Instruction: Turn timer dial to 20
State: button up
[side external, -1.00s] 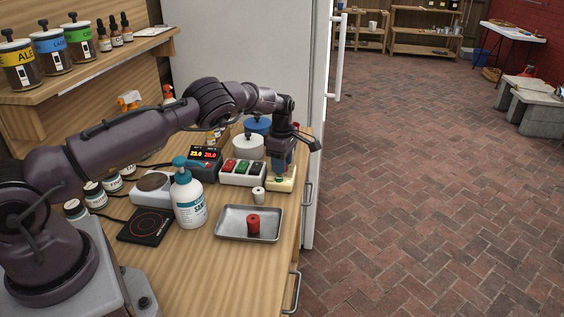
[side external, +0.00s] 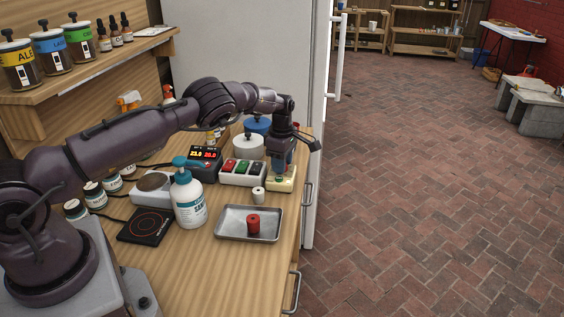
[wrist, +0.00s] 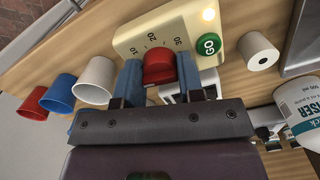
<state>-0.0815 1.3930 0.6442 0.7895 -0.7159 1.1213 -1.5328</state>
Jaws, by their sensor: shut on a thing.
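The timer is a cream box (wrist: 185,18) with a red dial (wrist: 159,70), the marks 10, 20 and 30, and a green GO button (wrist: 209,44). In the side external view the timer (side external: 289,184) stands near the right edge of the wooden counter. My gripper (wrist: 160,66) points down over it, with its blue fingers shut on the dial, one on each side. It also shows in the side external view (side external: 281,174), where it hides the dial. I cannot tell which mark the dial points at.
A switch box (side external: 242,173) with red and green rockers stands left of the timer. A white cylinder (side external: 258,195) and a metal tray (side external: 229,236) holding a red cylinder (side external: 253,224) are in front. A sanitiser bottle (side external: 188,202) stands further left. Cups (wrist: 95,80) show in the wrist view.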

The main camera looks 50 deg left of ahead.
jog(key=o, duration=0.6)
jog(key=shift+o, duration=0.2)
jog(key=shift+r, duration=0.1)
notch_tip(320, 180, up, 13)
